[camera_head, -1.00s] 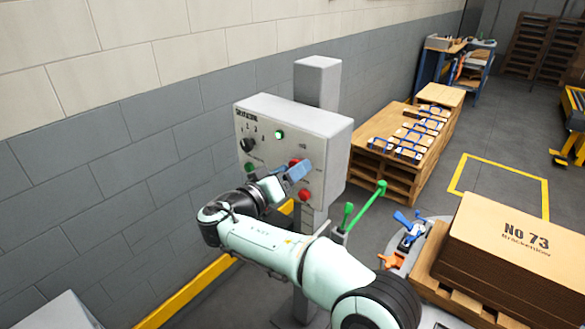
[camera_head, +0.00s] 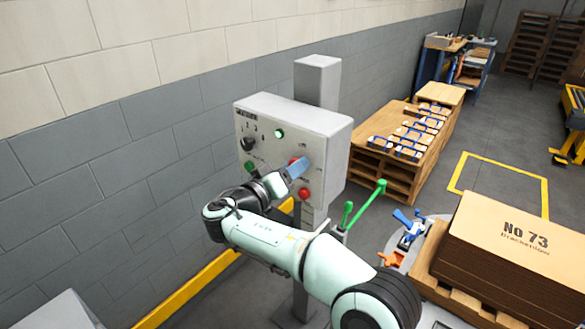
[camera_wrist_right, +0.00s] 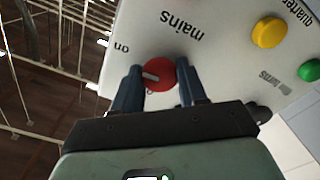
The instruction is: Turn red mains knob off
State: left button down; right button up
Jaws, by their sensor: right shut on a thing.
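The red mains knob (camera_wrist_right: 161,72) shows in the right wrist view on a pale panel, with a white pointer mark facing left. The word "mains" is printed upside down above it, and "on" stands to its left. Another label below it is mostly hidden. My right gripper (camera_wrist_right: 157,85) has one blue finger on each side of the knob and is shut on it. In the head view my right gripper (camera_head: 298,168) is at the front of the grey control box (camera_head: 325,140), largely covering the knob. My left gripper is out of view.
A red button (camera_head: 304,194) sits just below my right gripper on the box. A black selector (camera_head: 247,144) and green lamp (camera_head: 280,134) are on the same face. Green levers (camera_head: 365,205) stand right of my arm. A cardboard stack (camera_head: 510,245) is further right.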

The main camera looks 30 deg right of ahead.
pick_arm(q)
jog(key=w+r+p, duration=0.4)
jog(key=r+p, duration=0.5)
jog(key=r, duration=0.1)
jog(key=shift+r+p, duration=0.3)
jog(key=shift+p, duration=0.05)
pick_arm(e)
jog(key=shift+n, duration=8.8)
jog(key=o, duration=1.1)
jog(key=shift+c, duration=0.2)
